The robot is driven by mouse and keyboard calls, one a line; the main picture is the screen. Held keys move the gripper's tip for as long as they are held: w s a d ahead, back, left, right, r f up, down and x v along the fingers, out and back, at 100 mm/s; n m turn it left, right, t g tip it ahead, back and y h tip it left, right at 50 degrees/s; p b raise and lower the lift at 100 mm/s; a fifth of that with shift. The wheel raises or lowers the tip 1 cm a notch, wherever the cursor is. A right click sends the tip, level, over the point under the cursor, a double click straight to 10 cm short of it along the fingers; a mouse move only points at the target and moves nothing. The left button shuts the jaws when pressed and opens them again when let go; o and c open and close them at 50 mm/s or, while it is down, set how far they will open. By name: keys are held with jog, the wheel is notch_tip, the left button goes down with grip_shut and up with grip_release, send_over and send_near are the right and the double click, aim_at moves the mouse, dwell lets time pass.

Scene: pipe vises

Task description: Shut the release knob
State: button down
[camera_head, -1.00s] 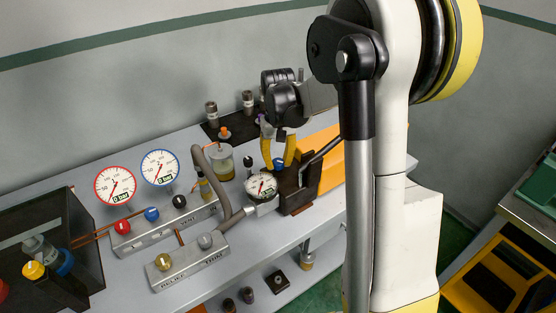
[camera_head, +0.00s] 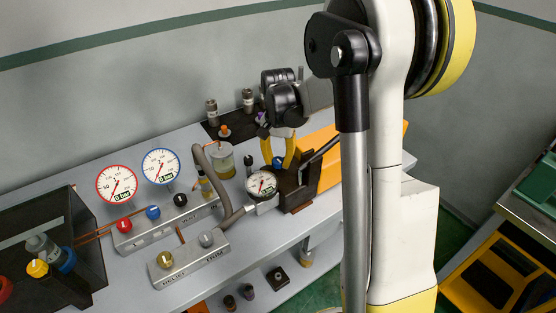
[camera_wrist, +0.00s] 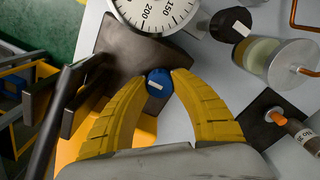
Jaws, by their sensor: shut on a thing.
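The blue knob with a white bar on its top, which I take for the release knob, shows in the wrist view (camera_wrist: 159,82) at the dark pump block (camera_wrist: 130,57). In the head view the knob (camera_head: 278,163) is small and partly hidden beside the gauge and block (camera_head: 297,190). My gripper (camera_wrist: 161,79) has two yellow fingers, one on each side of the knob, and is shut on it. In the head view my gripper (camera_head: 281,163) reaches down from above. The white bar lies nearly level in the wrist view.
A white gauge (camera_head: 262,184) stands just left of the block. A black lever (camera_head: 322,150) slopes up over the orange body (camera_head: 326,170). A jar of yellowish fluid (camera_head: 223,160) and a hose (camera_head: 203,165) stand left. Valve manifolds and two gauges are farther left.

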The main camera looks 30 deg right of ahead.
aim_at(278, 160)
dwell(0.3)
jog(key=c, duration=1)
grip_release()
jog(key=shift+c, duration=0.2)
notch_tip(278, 160, up, 12)
